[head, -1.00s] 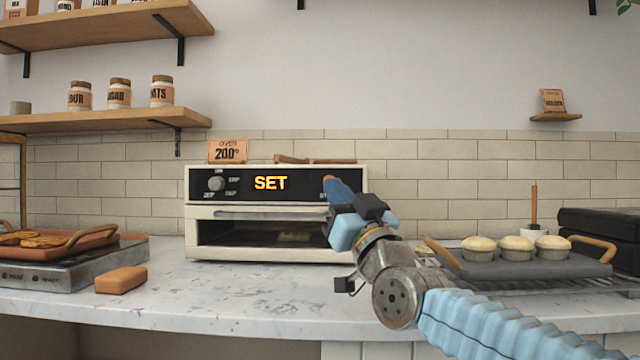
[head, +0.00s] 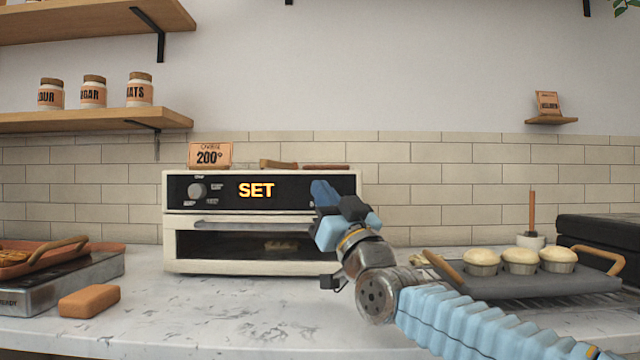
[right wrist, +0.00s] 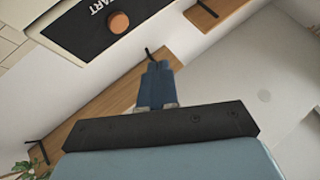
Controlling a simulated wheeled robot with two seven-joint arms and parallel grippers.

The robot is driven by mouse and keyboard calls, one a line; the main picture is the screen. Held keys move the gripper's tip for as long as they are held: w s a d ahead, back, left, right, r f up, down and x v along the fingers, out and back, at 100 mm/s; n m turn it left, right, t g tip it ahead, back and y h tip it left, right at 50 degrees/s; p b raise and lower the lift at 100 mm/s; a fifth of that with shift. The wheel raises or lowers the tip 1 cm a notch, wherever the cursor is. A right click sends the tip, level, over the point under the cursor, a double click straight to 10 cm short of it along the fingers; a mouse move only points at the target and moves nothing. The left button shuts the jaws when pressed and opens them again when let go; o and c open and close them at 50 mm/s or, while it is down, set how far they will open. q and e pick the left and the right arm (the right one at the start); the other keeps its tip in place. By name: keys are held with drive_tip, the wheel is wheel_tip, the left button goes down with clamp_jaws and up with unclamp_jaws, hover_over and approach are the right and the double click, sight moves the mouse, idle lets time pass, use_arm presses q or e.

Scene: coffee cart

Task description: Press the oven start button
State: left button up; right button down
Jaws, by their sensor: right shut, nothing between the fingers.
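The cream oven (head: 184,247) stands on the counter against the tiled wall. Its black panel has a grey knob (head: 197,190) and a lit display (head: 256,190) reading SET. My right gripper (head: 320,188) is shut and empty, in front of the panel's right part. In the right wrist view its blue fingers (right wrist: 159,68) are together, with the round orange-brown start button (right wrist: 118,22) beyond them, up and to the left, under lettering ending in "ART". The fingers look apart from the button there. In the head view the gripper hides the button. My left gripper is out of view.
A muffin tray (head: 520,286) is right of my arm. An orange block (head: 89,301) and a warmer (head: 70,282) are at left. Counter before the oven is clear.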

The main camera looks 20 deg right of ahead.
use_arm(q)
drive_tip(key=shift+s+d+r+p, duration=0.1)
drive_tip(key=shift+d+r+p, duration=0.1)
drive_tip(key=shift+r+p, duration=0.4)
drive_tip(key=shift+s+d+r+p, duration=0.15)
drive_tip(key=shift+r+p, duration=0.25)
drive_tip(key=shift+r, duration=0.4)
use_arm(e)
drive_tip(key=shift+w+d, duration=0.25)
drive_tip(key=shift+w, duration=0.65)
drive_tip(key=shift+w+d, duration=0.25)
drive_tip(key=shift+w, duration=0.6)
drive_tip(key=shift+w+d, duration=0.25)
drive_tip(key=shift+w, duration=0.65)
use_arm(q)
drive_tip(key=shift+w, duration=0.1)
use_arm(e)
drive_tip(key=shift+w+d, duration=0.1)
drive_tip(key=shift+w, duration=0.25)
